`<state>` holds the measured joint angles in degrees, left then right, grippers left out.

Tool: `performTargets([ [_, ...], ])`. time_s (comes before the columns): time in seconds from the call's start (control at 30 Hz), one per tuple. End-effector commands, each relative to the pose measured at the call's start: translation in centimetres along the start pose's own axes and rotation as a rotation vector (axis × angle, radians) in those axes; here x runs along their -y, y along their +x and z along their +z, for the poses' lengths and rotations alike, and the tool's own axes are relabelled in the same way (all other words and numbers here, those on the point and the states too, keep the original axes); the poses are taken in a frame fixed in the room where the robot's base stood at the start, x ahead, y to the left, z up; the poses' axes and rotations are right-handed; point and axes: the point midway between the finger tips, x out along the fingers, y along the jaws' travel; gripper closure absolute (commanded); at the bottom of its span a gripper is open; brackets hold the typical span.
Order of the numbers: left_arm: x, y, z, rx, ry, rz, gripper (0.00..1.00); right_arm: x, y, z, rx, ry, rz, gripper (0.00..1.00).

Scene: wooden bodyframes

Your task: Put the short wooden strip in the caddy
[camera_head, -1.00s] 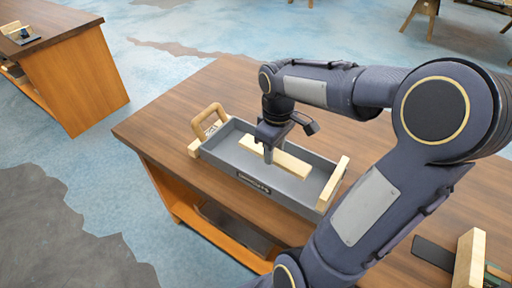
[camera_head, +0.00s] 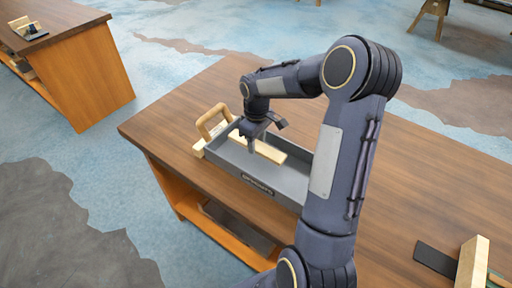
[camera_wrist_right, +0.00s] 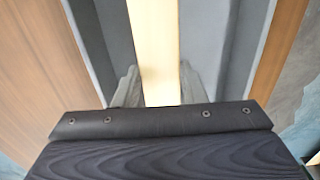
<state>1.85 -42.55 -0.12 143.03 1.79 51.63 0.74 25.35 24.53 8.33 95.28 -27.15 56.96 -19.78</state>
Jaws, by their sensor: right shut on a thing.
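The caddy (camera_head: 243,171) is a grey tray with wooden ends and a looped wooden handle at its left end; it sits on the workbench. The short wooden strip (camera_head: 270,152) is pale and lies lengthwise over the caddy, its left end near the handle end. I cannot tell whether it touches the floor of the caddy. My right gripper (camera_head: 252,141) points down over the caddy and is shut on the strip. In the right wrist view the strip (camera_wrist_right: 155,45) runs between the two grey fingers, with grey caddy walls on both sides. My left gripper is out of view.
Another bench (camera_head: 75,70) stands at the upper left, apart from this one.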

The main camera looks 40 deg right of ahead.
Motion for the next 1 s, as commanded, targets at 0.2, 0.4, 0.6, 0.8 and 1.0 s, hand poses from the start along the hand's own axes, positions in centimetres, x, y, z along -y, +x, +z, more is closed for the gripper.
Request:
performTargets([
  [0.2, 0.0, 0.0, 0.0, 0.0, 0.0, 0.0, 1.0, -0.1, 2.9, -0.3, 0.003, -0.001, -0.002, 0.86],
  [0.4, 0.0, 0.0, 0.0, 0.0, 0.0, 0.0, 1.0, -0.1, 3.5, -0.3, 0.0, 0.0, -0.001, 0.86],
  [0.6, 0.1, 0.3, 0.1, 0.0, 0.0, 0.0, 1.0, -0.1, 3.8, -0.3, 0.001, -0.001, -0.001, 0.86],
  [0.8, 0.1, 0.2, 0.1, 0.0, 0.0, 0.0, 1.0, -0.1, 3.8, -0.3, 0.001, -0.001, -0.001, 0.41],
  [1.0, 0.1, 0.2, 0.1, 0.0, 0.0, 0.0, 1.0, -0.1, 3.8, -0.3, 0.001, -0.001, -0.001, 0.41],
])
